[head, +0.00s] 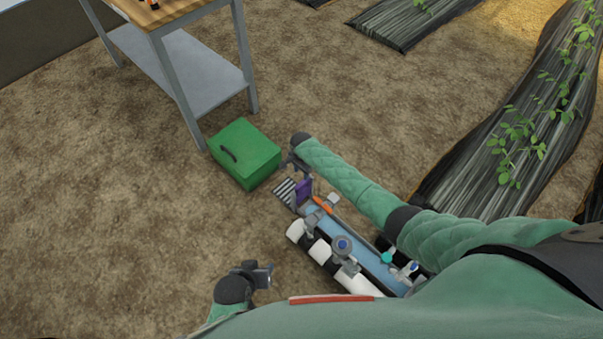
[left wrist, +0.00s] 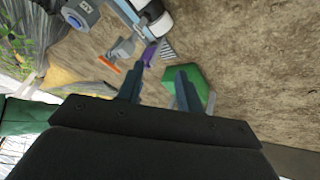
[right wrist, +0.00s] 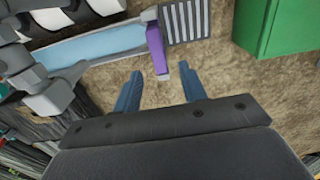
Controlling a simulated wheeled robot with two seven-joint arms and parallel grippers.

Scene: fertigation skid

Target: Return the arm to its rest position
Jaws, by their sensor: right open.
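My right gripper (head: 291,163) is at the far end of the skid, just beside a purple piece (head: 304,191). In the right wrist view its two fingers (right wrist: 160,80) are apart. The purple piece (right wrist: 155,50) stands just beyond the fingertips, with a small grey end reaching toward the gap. I cannot tell whether they touch. My left gripper (head: 263,274) is over bare soil left of the skid. In the left wrist view its fingers (left wrist: 158,78) are apart with nothing between them. My right arm (head: 350,183) stretches out along the skid's right side.
The skid has a blue tray (head: 372,262), white pipes (head: 322,253), blue-capped valves (head: 343,245) and a slatted grey end (head: 285,193). A green box (head: 245,153) stands beyond it. A wooden-topped table (head: 165,12) is at upper left. Black-covered plant beds (head: 500,140) lie right. Soil at left is clear.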

